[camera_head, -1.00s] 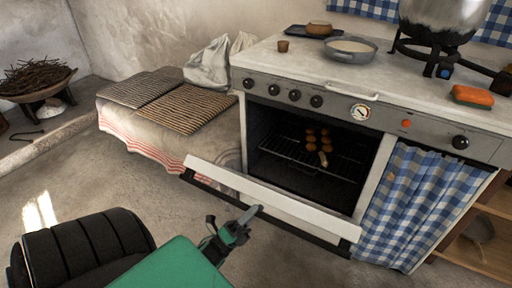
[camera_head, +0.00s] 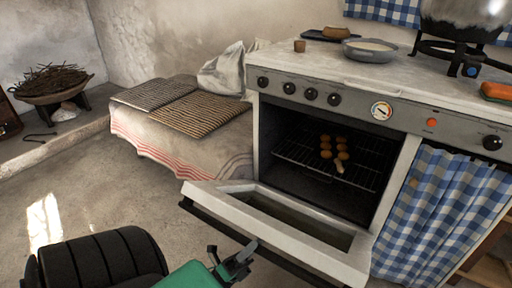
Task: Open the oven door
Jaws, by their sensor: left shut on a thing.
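The oven (camera_head: 408,205) has its white-framed door (camera_head: 305,238) hinged down and well open, with its inner side and window facing up. A dark handle bar (camera_head: 205,217) runs along the door's outer edge. My left gripper (camera_head: 243,257) is at this bar near its middle and is shut on it; the fingertips partly hide the bar. Inside the oven, several round brown pieces and a longer one lie on a wire rack (camera_head: 310,164). My right gripper is out of view.
A pan (camera_head: 370,50) and a large pot (camera_head: 465,12) stand on the stove top. A checked curtain (camera_head: 440,215) hangs right of the oven. A cloth-covered bench with woven mats (camera_head: 205,113) stands left. Bare floor lies left of the door.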

